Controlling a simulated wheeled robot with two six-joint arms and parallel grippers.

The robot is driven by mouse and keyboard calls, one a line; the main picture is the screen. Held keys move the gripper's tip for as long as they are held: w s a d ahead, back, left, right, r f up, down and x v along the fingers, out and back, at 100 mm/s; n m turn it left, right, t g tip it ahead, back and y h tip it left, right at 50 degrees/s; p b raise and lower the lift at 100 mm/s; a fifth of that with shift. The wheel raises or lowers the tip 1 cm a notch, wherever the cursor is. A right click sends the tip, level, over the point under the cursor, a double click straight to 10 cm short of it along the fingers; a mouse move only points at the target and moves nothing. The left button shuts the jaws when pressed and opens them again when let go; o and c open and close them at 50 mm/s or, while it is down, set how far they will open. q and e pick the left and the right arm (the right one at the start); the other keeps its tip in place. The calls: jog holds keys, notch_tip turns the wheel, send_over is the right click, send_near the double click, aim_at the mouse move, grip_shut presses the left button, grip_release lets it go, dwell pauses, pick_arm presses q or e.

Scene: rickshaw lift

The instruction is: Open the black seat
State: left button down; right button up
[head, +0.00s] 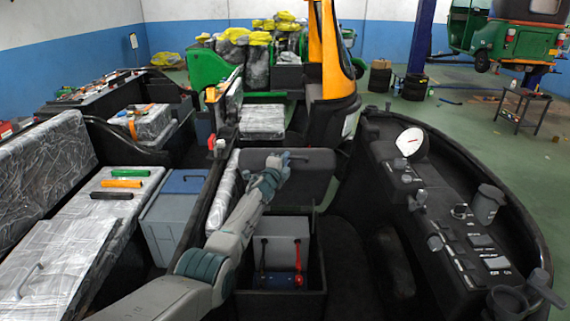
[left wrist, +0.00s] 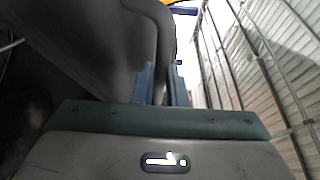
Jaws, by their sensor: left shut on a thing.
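The black seat (head: 310,182) stands raised and tilted up behind an open compartment in the middle of the head view. Its dark handle (head: 318,158) runs along the upper part of the panel. My left gripper (head: 285,158) is at the handle's left end, shut on it. In the left wrist view, the fingers (left wrist: 162,82) close around the curved handle (left wrist: 160,28), with the dark seat panel (left wrist: 85,50) on the left. My right gripper is in neither view.
A dashboard with a white gauge (head: 410,141) curves along the right. A plastic-wrapped bench (head: 85,215) with coloured handles lies left. Another green rickshaw (head: 210,70) stands behind.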

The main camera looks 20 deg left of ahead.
pick_arm(q)
jog(key=shift+r, duration=0.25)
jog(key=c, duration=1.5)
grip_release()
jog(key=shift+o, duration=0.2)
jog(key=shift+s+d+r, duration=0.1)
jog(key=shift+s+r, duration=0.15)
jog(key=shift+s, duration=0.05)
jog(key=shift+f, duration=0.15)
jog(key=s+a+p, duration=0.1)
jog(key=s+p, duration=0.7)
jog(key=s, duration=0.2)
jog(key=shift+s+f+p, duration=0.15)
jog(key=shift+s+p, duration=0.2)
jog(key=shift+p, duration=0.05)
jog(key=shift+a, duration=0.1)
